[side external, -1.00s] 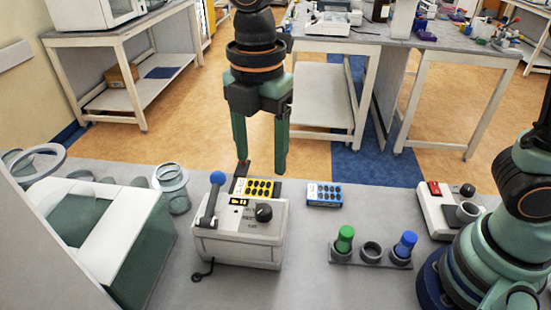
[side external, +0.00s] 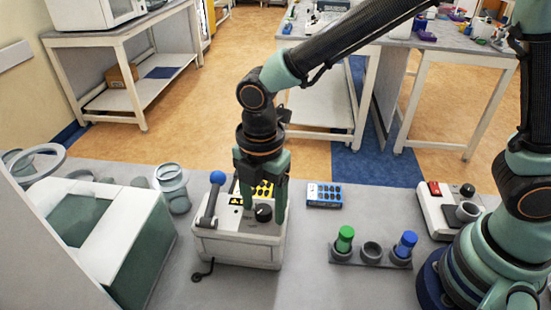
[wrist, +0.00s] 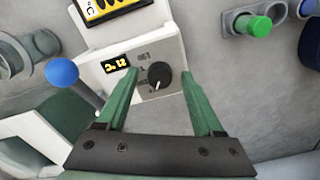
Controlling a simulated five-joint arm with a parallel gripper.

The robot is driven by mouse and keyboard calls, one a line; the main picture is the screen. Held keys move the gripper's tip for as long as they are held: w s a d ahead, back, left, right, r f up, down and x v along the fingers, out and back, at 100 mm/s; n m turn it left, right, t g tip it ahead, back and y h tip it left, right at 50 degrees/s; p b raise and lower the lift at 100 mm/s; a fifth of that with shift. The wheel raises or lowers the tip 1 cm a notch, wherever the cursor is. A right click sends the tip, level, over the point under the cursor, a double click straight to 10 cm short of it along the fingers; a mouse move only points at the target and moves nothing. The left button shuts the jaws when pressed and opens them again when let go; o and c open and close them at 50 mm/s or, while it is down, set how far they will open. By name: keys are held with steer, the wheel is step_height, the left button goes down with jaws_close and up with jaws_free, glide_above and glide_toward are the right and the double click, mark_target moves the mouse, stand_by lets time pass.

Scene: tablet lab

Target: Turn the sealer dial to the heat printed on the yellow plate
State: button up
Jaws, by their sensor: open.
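The white sealer (side external: 238,245) stands on the grey bench, with a blue-knobbed lever (side external: 217,178) at its left. Its round black dial (side external: 263,213) is on the top right; in the wrist view the dial (wrist: 159,75) has a white pointer mark toward the lower left. Left of it is a small dark panel with yellow figures (wrist: 117,63), seemingly 212. A yellow-and-black piece (wrist: 90,14) marked °C is cut off at the top. My gripper (side external: 263,210) is open, pointing down, its fingers on either side of the dial; I cannot tell whether they touch it.
A blue pack (side external: 324,195) lies right of the sealer. A rack (side external: 371,256) holds green- and blue-capped vials farther right. A jar (side external: 173,188) and a large white-and-green box (side external: 140,250) stand left. Bare bench lies in front of the rack.

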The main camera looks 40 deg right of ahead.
jaws_close()
steer(key=m, duration=0.3)
steer(key=shift+m, duration=0.4)
steer(key=m, duration=0.4)
steer(key=shift+m, duration=0.3)
steer(key=m, duration=0.3)
steer(key=shift+r+m, duration=0.1)
steer(key=shift+m, duration=2)
